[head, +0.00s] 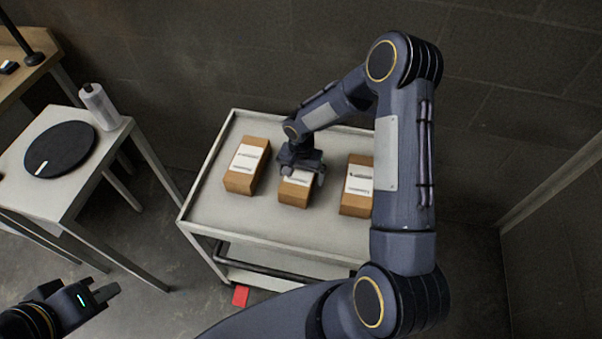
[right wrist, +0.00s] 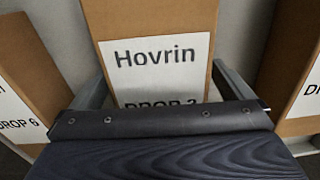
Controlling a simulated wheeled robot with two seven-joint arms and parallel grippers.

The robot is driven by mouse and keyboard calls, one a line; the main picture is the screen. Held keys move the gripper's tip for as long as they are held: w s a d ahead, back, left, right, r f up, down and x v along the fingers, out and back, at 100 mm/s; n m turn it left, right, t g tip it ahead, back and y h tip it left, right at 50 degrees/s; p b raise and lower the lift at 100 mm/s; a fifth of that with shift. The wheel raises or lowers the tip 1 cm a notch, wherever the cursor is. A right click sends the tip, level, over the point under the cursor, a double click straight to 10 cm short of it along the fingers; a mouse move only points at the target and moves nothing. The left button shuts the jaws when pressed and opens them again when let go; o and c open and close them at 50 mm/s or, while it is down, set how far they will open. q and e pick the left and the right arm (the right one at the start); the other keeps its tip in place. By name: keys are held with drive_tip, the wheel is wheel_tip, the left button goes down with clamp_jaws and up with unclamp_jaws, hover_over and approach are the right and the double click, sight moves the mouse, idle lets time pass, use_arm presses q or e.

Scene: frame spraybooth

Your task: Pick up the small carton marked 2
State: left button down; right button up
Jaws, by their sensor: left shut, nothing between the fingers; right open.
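Three brown cartons with white labels stand in a row on a grey cart. The middle carton (head: 294,193) is under my right gripper (head: 302,170). In the right wrist view this carton (right wrist: 158,20) reads "Hovrin" and "DROP", then a digit half hidden by my gripper that looks like a 2. My right gripper (right wrist: 160,88) is open, with one finger at each side of the carton. I cannot tell whether the fingers touch it. The left carton (right wrist: 30,50) reads "DROP 6". My left gripper (head: 103,294) is shut and empty, low at the left.
The left carton (head: 240,183) and right carton (head: 354,203) stand apart from the middle one. The cart (head: 260,224) has free room in front. A side table (head: 30,200) at the left holds a black disc (head: 60,149) and a bottle (head: 100,106). A red item (head: 240,296) lies low beside the cart.

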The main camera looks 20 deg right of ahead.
drive_tip(key=shift+f, duration=0.35)
drive_tip(key=shift+c, duration=0.4)
drive_tip(key=c, duration=1.2)
drive_tip(key=shift+c, duration=0.2)
drive_tip(key=shift+r, duration=0.2)
